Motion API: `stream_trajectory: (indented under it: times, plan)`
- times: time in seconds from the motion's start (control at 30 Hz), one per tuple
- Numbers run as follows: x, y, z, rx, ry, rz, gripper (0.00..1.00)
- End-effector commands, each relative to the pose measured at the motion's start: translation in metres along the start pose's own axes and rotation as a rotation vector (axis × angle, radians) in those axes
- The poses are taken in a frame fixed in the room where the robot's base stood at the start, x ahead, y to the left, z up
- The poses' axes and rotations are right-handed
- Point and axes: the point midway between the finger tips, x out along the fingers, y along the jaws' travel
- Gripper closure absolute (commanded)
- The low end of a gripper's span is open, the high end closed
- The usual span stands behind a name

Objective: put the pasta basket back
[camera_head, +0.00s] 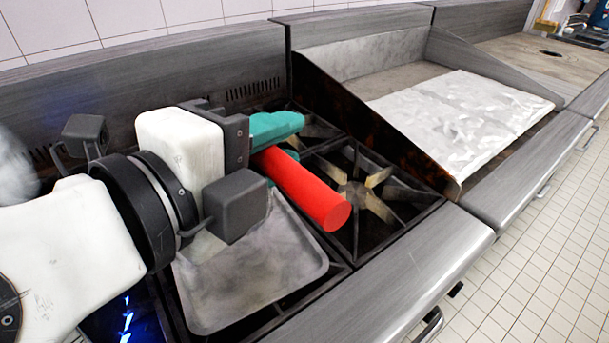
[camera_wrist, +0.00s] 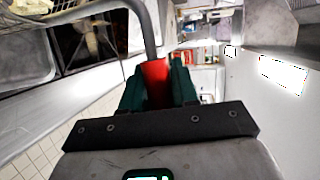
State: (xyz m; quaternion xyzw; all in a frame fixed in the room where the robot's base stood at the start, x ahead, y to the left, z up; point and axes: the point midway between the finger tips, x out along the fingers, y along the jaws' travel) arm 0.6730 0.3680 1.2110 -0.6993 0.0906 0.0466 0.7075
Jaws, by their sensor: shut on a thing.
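The pasta basket's red handle (camera_head: 305,190) is held between the teal fingers of my gripper (camera_head: 272,145) above the stove, sticking out to the lower right in the head view. In the wrist view the red handle (camera_wrist: 156,82) sits between both fingers of my gripper (camera_wrist: 158,88). A bent metal rod (camera_wrist: 149,30) runs up from it to the basket's wire rim (camera_wrist: 85,10) at the top left. Most of the basket is cut off there, and its body does not show in the head view.
A grey tray (camera_head: 205,305) lies on the stove below my gripper. Black burner grates (camera_head: 385,205) are to its right. A dark upright panel (camera_head: 370,130) divides the stove from a bay with a crinkled silvery sheet (camera_head: 460,115). The tiled floor (camera_head: 540,250) is clear.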

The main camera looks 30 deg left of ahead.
Motion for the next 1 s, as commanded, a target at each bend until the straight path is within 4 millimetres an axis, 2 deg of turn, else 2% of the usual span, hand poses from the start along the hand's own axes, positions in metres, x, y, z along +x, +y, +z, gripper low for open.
stream_trajectory:
  times: [0.13,0.37,0.6,1.0]
  plan:
    - [0.005,0.024,-0.001,0.0,0.0,-0.002,1.0]
    - [0.008,0.043,-0.001,0.003,-0.001,-0.003,1.0]
    - [0.014,0.073,-0.001,0.001,-0.001,-0.002,1.0]
    - [0.016,0.081,-0.001,0.005,-0.001,-0.003,1.0]
